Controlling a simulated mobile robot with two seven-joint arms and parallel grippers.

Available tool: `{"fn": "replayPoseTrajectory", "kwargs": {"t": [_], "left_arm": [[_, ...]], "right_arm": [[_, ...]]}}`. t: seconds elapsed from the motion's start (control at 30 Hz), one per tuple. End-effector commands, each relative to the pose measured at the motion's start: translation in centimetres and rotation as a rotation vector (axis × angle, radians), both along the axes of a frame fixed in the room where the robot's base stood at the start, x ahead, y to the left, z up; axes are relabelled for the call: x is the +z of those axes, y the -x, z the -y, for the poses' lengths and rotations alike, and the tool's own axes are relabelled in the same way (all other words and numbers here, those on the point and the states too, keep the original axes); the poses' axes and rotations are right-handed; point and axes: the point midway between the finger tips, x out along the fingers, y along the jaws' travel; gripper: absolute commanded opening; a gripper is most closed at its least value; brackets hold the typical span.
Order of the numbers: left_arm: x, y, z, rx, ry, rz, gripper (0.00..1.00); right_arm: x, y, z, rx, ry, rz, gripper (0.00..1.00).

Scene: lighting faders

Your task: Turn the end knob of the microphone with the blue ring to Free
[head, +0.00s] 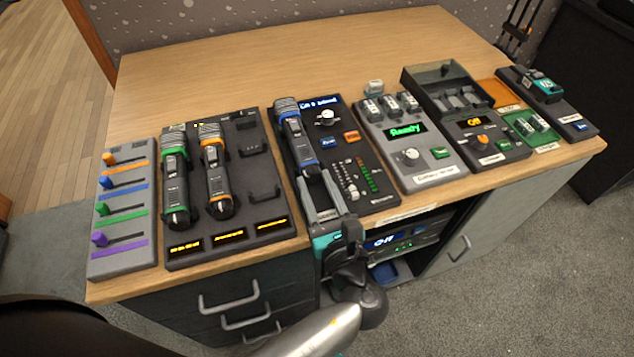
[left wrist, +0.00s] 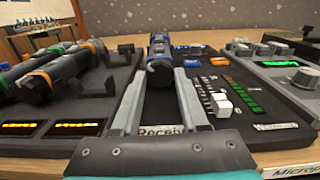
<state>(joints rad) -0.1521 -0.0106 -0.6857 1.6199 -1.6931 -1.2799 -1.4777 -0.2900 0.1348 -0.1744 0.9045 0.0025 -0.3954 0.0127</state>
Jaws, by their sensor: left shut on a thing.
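The microphone with the blue ring (head: 291,125) lies in a dark dock panel, its mesh head toward the back and its end toward me. In the left wrist view the dark end knob of this microphone (left wrist: 159,72) sits between the fingertips. My left gripper (head: 315,183) reaches in from the front and is shut on that end knob; it also shows in the left wrist view (left wrist: 160,82). The fingers hide the sides of the knob, and I cannot read any Free mark on it. My right gripper is not in view.
Microphones with a green ring (head: 175,175) and an orange ring (head: 214,170) lie in the rack to the left. A fader panel (head: 121,253) stands at the far left. A grey box with a green display (head: 425,178) stands right of the dock. The table's back (head: 260,60) is clear.

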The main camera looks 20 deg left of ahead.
Motion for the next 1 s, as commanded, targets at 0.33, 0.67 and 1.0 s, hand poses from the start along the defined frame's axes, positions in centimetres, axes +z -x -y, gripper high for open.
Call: {"fn": "replayPoseTrajectory", "kwargs": {"t": [0.33, 0.67, 1.0], "left_arm": [[0.07, -0.02, -0.01, 0.0, 0.209, 0.142, 0.0], [0.05, -0.01, -0.03, 0.001, 0.327, 0.223, 0.0], [0.06, -0.01, -0.03, 0.001, 0.351, 0.239, 0.0]], "right_arm": [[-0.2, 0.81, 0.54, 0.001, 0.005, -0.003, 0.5], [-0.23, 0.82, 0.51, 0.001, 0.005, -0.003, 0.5], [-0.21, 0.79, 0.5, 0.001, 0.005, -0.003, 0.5]]}}
